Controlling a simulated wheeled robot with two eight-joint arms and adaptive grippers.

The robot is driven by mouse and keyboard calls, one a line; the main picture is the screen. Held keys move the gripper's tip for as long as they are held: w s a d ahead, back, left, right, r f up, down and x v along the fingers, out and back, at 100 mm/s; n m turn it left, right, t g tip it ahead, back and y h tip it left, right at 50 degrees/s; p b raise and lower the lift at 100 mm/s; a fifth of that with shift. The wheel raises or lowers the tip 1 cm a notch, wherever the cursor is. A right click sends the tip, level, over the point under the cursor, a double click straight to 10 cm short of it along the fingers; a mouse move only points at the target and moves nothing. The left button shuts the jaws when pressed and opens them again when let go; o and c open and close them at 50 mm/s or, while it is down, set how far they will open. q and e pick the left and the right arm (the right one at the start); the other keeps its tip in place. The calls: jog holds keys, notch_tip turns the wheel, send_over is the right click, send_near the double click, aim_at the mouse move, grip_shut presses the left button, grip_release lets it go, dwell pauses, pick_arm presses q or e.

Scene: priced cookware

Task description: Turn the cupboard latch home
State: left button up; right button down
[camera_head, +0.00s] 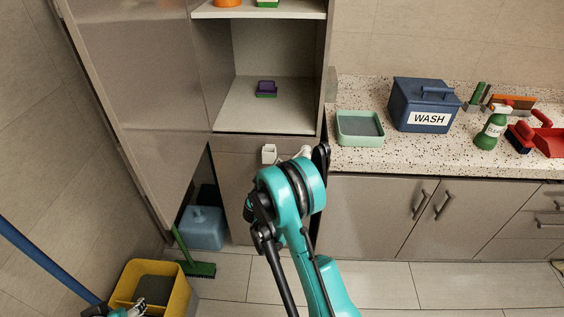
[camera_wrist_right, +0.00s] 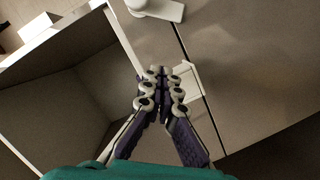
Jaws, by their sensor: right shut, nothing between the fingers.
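The tall cupboard (camera_head: 228,118) stands at the middle left in the head view, its big door (camera_head: 140,90) swung open to the left. A small white latch piece (camera_head: 268,154) sits on the grey front below the open shelf. In the right wrist view a white lever with a round end (camera_wrist_right: 157,9) lies near a panel seam, and a white plate (camera_wrist_right: 192,78) is partly behind my fingers. My right gripper (camera_wrist_right: 160,74) is shut and empty beside that plate; contact is unclear. In the head view my teal arm mostly hides it. My left gripper (camera_head: 128,308) barely shows at the bottom left.
A yellow bucket (camera_head: 182,302), green broom (camera_head: 200,268) and blue container (camera_head: 203,230) stand low on the left. The counter at right holds a green tray (camera_head: 360,140), the WASH box (camera_head: 425,97) and a spray bottle (camera_head: 490,132). Floor in front is clear.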

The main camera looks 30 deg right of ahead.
aim_at(293, 153)
jog(key=b+x, duration=0.2)
jog(key=x, duration=0.6)
jog(key=shift+w+d+f, duration=0.25)
jog(key=shift+s+d+f+b, duration=0.35)
jog(key=shift+d+f+b, duration=0.15)
jog(key=shift+d, duration=0.2)
jog(key=shift+s+d+f+b, duration=0.35)
jog(key=shift+d+f, duration=0.3)
jog(key=shift+d, duration=0.05)
